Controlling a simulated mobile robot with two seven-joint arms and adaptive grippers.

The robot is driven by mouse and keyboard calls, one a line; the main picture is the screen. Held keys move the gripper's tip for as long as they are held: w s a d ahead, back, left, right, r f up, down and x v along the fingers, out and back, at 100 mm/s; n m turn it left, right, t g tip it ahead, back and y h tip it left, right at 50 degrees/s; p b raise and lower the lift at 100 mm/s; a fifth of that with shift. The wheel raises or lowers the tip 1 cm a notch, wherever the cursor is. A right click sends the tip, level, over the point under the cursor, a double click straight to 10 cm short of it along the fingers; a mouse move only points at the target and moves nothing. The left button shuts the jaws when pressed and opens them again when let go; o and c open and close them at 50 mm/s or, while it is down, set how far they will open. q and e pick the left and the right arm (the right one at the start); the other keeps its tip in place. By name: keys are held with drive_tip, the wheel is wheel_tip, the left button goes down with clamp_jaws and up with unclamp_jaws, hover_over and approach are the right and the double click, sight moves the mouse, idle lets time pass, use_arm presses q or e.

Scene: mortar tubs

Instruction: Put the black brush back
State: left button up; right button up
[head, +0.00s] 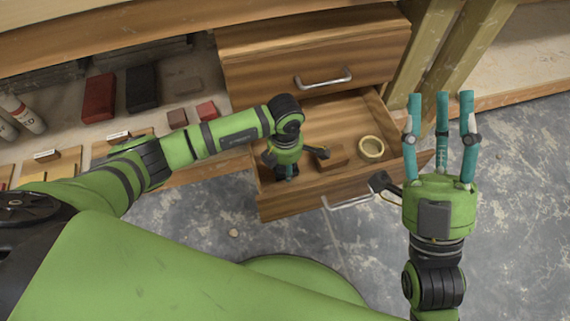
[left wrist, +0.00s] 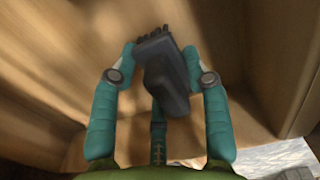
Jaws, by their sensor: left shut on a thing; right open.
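The black brush (left wrist: 165,78) is between the teal fingers of my left gripper (left wrist: 160,52) in the left wrist view, with its bristles at the far end. That gripper is shut on it. In the head view my left gripper (head: 285,168) points down into the left part of the open lower drawer (head: 310,191). The hand mostly hides the brush there, and I cannot tell whether the brush touches the drawer floor. My right gripper (head: 440,103) is open and empty, fingers spread, at the right of the drawer.
A tape roll (head: 371,148) and a brown block (head: 332,157) lie in the drawer, right of my left gripper. The upper drawer (head: 320,75) is shut. Red (head: 99,97) and black (head: 141,88) blocks lie on the shelf at left. The concrete floor (head: 510,190) at right is clear.

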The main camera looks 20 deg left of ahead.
use_arm(q)
drive_tip(key=shift+f, duration=0.1)
use_arm(e)
drive_tip(key=shift+s, duration=0.1)
use_arm(q)
drive_tip(key=o, duration=1)
use_arm(e)
drive_tip(key=shift+s+r, duration=0.15)
drive_tip(key=shift+r, duration=0.05)
use_arm(q)
wheel_tip(320, 180, up, 6)
drive_tip(key=shift+p, duration=1.05)
wheel_tip(320, 180, up, 6)
drive_tip(key=shift+f+p, duration=0.15)
drive_tip(key=shift+p, duration=0.65)
drive_tip(key=shift+r, duration=0.25)
use_arm(e)
drive_tip(key=w+d+f+m+g+h, duration=0.1)
drive_tip(key=f+g+h, duration=0.3)
drive_tip(key=f, duration=0.6)
drive_tip(key=w+d+f+m+g+h, duration=0.2)
drive_tip(key=w+d+f+g+h, duration=0.2)
drive_tip(key=f+g, duration=0.3)
drive_tip(key=shift+f, duration=1.65)
